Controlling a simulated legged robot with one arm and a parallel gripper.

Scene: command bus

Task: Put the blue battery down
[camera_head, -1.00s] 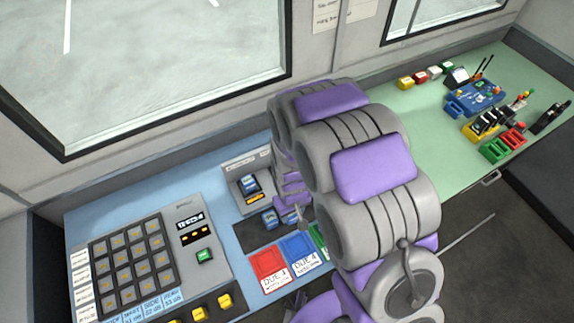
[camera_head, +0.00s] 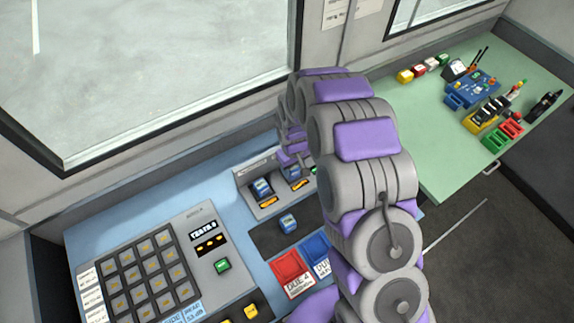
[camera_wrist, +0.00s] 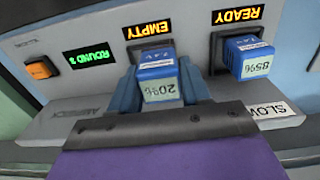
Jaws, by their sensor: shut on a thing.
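A blue battery (camera_wrist: 157,82) with a 20% label is clamped between the fingers of my gripper (camera_wrist: 160,92) in the wrist view. It is at the charger slot under the EMPTY display; whether it is fully seated is hidden. A second blue battery (camera_wrist: 246,58), labelled 85%, stands in the slot under READY. In the head view my gripper (camera_head: 291,158) is at the right part of the grey charger (camera_head: 279,203), with the held battery (camera_head: 293,172) just below it. The 85% battery (camera_head: 262,188) is on its left. A third blue battery (camera_head: 288,222) lies on the dark mat (camera_head: 266,239).
Red (camera_head: 288,264) and blue (camera_head: 316,246) trays sit in front of the mat, partly behind my arm. A keypad console (camera_head: 150,270) stands at left. The green bench (camera_head: 430,175) at right holds coloured blocks and devices (camera_head: 472,94).

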